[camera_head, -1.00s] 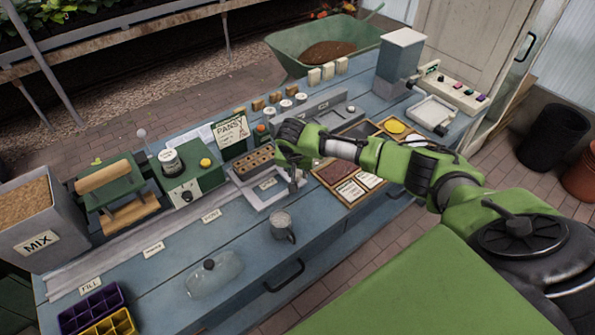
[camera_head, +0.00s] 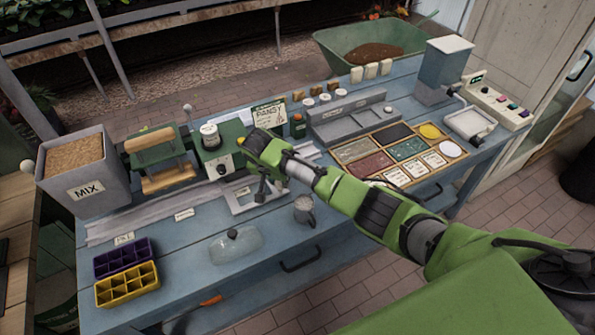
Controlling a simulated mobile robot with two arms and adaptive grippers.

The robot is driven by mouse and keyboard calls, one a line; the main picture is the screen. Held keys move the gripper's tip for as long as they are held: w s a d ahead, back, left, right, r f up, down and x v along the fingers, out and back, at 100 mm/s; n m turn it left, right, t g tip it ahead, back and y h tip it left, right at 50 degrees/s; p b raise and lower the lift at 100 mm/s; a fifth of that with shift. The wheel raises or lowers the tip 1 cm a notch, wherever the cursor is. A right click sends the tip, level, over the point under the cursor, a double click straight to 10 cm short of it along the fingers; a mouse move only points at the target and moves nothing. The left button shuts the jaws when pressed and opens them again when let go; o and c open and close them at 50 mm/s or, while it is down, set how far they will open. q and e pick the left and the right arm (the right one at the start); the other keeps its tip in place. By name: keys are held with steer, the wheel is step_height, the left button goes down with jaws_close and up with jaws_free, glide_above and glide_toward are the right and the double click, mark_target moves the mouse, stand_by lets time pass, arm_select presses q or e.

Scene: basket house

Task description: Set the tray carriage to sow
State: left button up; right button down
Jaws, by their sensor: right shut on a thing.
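The tray carriage (camera_head: 250,207), a pale grey frame, lies on the bench's long rail below the green machine with the round dial. A small white label (camera_head: 243,191) shows at the frame's upper left; its word is too small to read. My right gripper (camera_head: 263,186) reaches in from the right and points down, shut on the carriage's dark upright handle. My wrist hides the bench behind it. The rail's "FILL" label (camera_head: 123,239) is at the left end, with another label (camera_head: 184,214) between. My left gripper is not in view.
A glass cup (camera_head: 304,211) and a clear dome (camera_head: 236,246) stand in front of the rail. Purple (camera_head: 126,257) and yellow (camera_head: 128,286) cell trays sit at the front left. The grey "MIX" bin (camera_head: 88,192) stands at the left end; seed compartments (camera_head: 404,151) lie right of my arm.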

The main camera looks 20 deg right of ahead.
steer(key=a, duration=0.2)
steer(key=shift+s+a, duration=0.15)
steer(key=shift+a, duration=0.85)
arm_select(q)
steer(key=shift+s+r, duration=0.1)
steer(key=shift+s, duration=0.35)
arm_select(e)
steer(key=c, duration=1.8)
jaws_free()
steer(key=shift+o, duration=0.2)
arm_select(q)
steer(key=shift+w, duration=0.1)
